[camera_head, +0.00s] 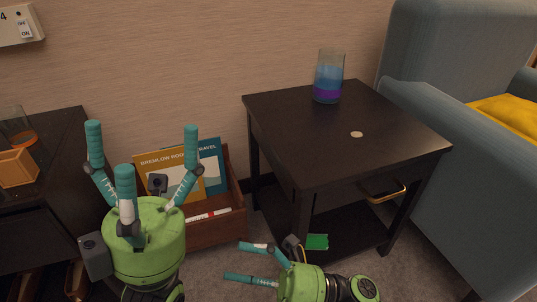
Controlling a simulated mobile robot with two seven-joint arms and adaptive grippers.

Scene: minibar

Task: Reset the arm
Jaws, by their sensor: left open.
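My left gripper (141,150) is at the lower left, green with teal fingers pointing up. Its fingers are spread wide and nothing is between them. The wooden box with magazines is behind it in the picture. My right gripper (237,262) is at the bottom centre, with its fingers pointing left. Two of its teal fingers show apart, with nothing between them. It is in front of and below the dark side table (300,140). Both grippers look apart from the furniture, though depth is hard to judge.
A blue and purple glass (328,78) and a pale round disc (357,134) are on the side table. A green item (317,241) is on its lower shelf. A wooden box (236,190) holds magazines. A blue armchair (430,130) is at right, a dark cabinet (60,135) at left.

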